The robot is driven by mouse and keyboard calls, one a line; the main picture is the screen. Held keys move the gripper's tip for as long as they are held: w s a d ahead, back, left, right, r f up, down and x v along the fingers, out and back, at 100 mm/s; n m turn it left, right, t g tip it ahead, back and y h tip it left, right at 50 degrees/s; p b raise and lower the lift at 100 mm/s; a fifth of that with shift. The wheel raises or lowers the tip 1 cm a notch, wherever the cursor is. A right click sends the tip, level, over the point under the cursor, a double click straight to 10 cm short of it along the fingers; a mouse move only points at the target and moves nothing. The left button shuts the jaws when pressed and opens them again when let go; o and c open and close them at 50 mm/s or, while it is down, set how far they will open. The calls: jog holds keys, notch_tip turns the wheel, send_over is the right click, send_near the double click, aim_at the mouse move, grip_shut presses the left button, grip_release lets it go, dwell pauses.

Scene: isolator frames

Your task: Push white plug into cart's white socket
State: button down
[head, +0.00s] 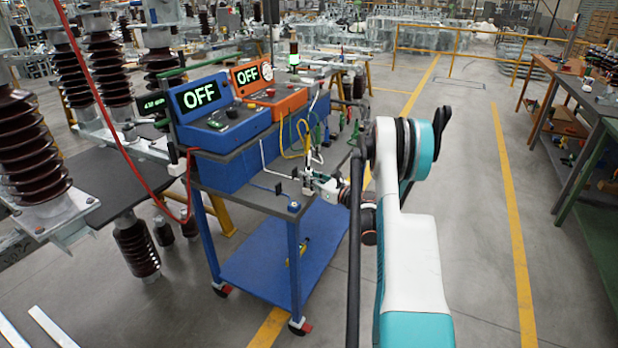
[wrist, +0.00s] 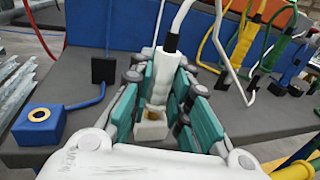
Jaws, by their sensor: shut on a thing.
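The white plug (wrist: 165,67) has a black collar and a white cable out of its top. It stands roughly upright between the teal fingers of my gripper (wrist: 162,100), which is shut on it. The white socket (wrist: 150,130) is a small white block on the cart's grey top, right below the plug, partly hidden by the fingers. A gold part shows between plug and socket; I cannot tell how far the pin is in. In the head view my gripper (head: 318,184) is at the cart's right edge, with plug and socket too small to make out.
A blue socket (wrist: 40,122) with a gold ring and a black block (wrist: 104,69) on a blue cable are at left. Yellow (wrist: 243,45), green and other plugs stand at right. Blue and orange units (head: 268,88) reading OFF stand on the cart's back.

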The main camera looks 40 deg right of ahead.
jog(key=shift+f, duration=0.6)
jog(key=c, duration=1.4)
grip_release()
jog(key=shift+c, duration=0.2)
jog(key=s+d, duration=0.1)
jog(key=s, duration=1.1)
jog(key=shift+d, duration=0.3)
jog(key=shift+w, duration=0.1)
